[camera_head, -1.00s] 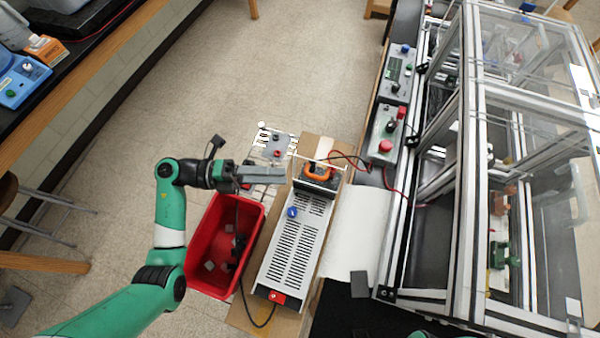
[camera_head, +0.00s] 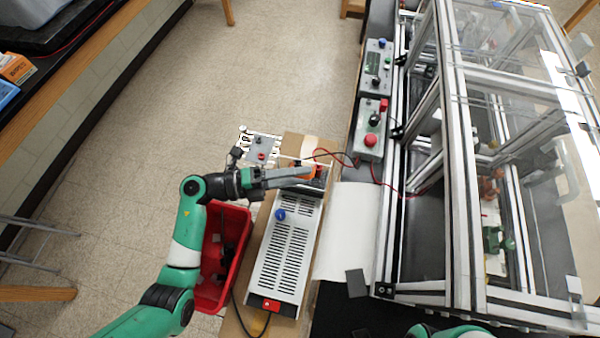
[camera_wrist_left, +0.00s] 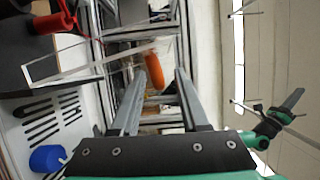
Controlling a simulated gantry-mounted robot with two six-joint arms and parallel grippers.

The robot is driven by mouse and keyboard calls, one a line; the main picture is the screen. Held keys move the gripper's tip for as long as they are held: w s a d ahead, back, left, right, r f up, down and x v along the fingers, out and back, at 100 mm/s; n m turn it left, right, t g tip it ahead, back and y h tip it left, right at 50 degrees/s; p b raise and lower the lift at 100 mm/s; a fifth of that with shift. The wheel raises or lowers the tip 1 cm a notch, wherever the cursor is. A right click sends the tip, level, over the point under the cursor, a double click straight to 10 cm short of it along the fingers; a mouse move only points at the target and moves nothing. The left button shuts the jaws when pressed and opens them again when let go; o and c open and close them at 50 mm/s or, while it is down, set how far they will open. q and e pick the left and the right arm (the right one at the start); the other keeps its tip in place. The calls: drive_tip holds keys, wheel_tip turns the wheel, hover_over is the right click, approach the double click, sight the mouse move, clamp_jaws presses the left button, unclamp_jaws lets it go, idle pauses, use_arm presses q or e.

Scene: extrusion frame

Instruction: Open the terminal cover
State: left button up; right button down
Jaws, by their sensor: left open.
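The grey slotted power unit (camera_head: 288,250) lies on a wooden board, with the terminal cover at its far end. The cover is a clear plate (camera_wrist_left: 60,65) in the left wrist view, with an orange handle (camera_head: 318,173). My left gripper (camera_head: 308,173) is open, its fingers reaching over the far end of the unit to the handle. In the left wrist view the handle (camera_wrist_left: 154,70) shows between the fingertips (camera_wrist_left: 160,74); I cannot tell whether they touch it. A green arm with a grey end (camera_wrist_left: 288,102), likely my right one, is small at the right.
A red bin (camera_head: 222,260) stands left of the unit, under my left arm. Red leads (camera_head: 335,156) run right to control boxes (camera_head: 370,130). The extrusion frame (camera_head: 455,200) rises on the right. A blue knob (camera_head: 280,215) sits on the unit.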

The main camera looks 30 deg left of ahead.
use_arm(q)
drive_tip(key=shift+w+d, duration=0.1)
drive_tip(key=shift+d, duration=0.05)
clamp_jaws()
drive_tip(key=shift+r, duration=0.2)
idle(1.2)
